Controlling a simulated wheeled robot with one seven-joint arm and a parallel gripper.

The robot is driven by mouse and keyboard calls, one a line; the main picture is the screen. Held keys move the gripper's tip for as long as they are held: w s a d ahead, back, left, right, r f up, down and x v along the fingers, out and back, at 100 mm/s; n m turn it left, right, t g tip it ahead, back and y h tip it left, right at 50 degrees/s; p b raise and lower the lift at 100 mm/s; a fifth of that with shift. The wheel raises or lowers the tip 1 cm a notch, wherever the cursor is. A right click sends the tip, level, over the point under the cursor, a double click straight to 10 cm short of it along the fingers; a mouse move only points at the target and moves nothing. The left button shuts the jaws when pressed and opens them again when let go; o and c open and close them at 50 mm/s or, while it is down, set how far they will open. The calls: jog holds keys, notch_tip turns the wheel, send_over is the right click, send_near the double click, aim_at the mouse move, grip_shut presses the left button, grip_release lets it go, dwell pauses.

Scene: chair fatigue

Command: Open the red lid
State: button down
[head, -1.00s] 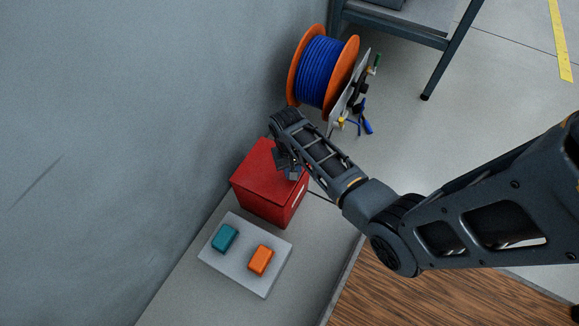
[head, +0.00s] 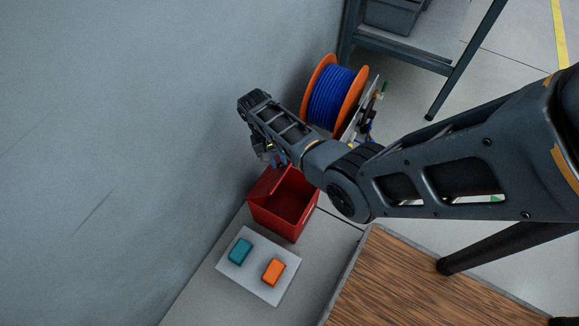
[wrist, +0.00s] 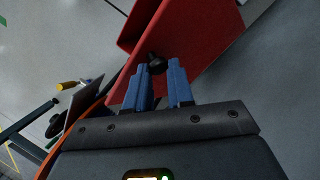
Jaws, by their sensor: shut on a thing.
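The red box (head: 278,222) stands on the bench beside the wall. Its red lid (head: 264,181) is raised on the side near the wall, and the box's dark red inside shows. My gripper (head: 274,157) is above and behind the box at the lid's upper edge. In the wrist view its blue fingers (wrist: 163,74) are shut on the lid's black knob (wrist: 156,63), with the red lid (wrist: 200,32) behind it. The knob is hidden in the head view.
A pale tray (head: 245,281) with a teal block (head: 240,251) and an orange block (head: 273,272) lies in front of the box. A blue cable reel (head: 328,97) with orange flanges stands behind. A wooden surface (head: 400,285) is at right.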

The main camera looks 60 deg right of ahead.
jog(key=shift+w+a+b, duration=0.2)
jog(key=shift+w+b, duration=0.05)
jog(key=shift+w, duration=0.6)
jog(key=shift+w+a+b, duration=0.2)
jog(key=shift+w+a, duration=0.05)
jog(key=shift+w, duration=0.55)
jog(key=shift+w+a+b, duration=0.2)
jog(key=shift+w+b, duration=0.05)
jog(key=shift+w, duration=0.6)
jog(key=c, duration=1)
grip_release()
jog(key=shift+d, duration=0.1)
jog(key=s+d+r+p, duration=0.2)
jog(key=r, duration=0.2)
jog(key=s+d+r+p, duration=0.2)
jog(key=s+d+r, duration=0.1)
jog(key=r, duration=0.1)
jog(key=s+d+r+p, duration=0.2)
jog(key=d+r, duration=0.1)
jog(key=r, duration=0.1)
jog(key=shift+s+d, duration=0.2)
jog(key=shift+d, duration=0.05)
